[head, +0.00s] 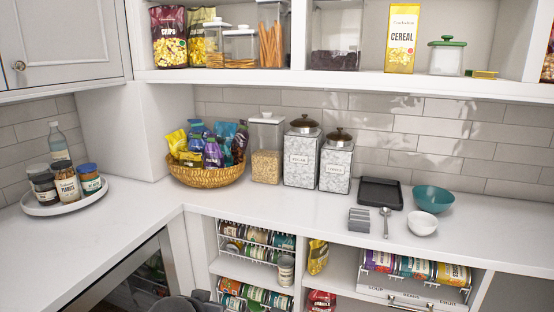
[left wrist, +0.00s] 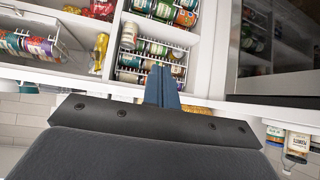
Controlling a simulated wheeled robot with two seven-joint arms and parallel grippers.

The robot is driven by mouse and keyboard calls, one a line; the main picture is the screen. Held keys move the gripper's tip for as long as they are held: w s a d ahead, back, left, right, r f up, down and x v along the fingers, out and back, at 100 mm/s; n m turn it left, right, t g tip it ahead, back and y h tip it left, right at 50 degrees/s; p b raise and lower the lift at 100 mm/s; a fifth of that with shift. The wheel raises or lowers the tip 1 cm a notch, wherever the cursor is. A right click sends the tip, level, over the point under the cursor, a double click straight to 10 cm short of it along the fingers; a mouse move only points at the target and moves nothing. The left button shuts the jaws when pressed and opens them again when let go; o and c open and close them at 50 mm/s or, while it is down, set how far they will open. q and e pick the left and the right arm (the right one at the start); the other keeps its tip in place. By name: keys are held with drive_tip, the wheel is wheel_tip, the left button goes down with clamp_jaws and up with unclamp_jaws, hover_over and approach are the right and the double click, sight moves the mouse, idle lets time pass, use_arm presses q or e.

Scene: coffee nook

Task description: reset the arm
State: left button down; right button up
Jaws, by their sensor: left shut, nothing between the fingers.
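My left gripper (left wrist: 161,86) shows in the left wrist view as two blue fingers pressed together, with nothing between them. Its dark mount fills the lower part of that view. The fingers appear in front of the counter edge and the open shelves of cans, touching nothing that I can make out. In the head view, a dark grey part of my arm (head: 185,304) shows at the bottom edge, in front of the lower shelves; the fingertips cannot be made out there. My right gripper is in neither view.
The white counter (head: 110,235) carries a round tray (head: 40,209) of jars, a wicker basket (head: 207,176) of snack bags, canisters (head: 303,157), a black tray (head: 380,193) and bowls (head: 433,199). Can racks (head: 257,240) fill the shelves below. The counter's left front is clear.

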use_arm(q)
drive_tip(key=s+d+f+g+p, duration=0.1)
drive_tip(key=s+f+g+p, duration=0.1)
drive_tip(key=s+f, duration=0.8)
drive_tip(key=s+d+f+g+p, duration=0.1)
drive_tip(key=s+f+g, duration=0.4)
drive_tip(key=s+f, duration=0.6)
drive_tip(key=s+p, duration=0.1)
drive_tip(key=s, duration=0.7)
drive_tip(key=shift+f, duration=0.3)
drive_tip(key=shift+s, duration=0.1)
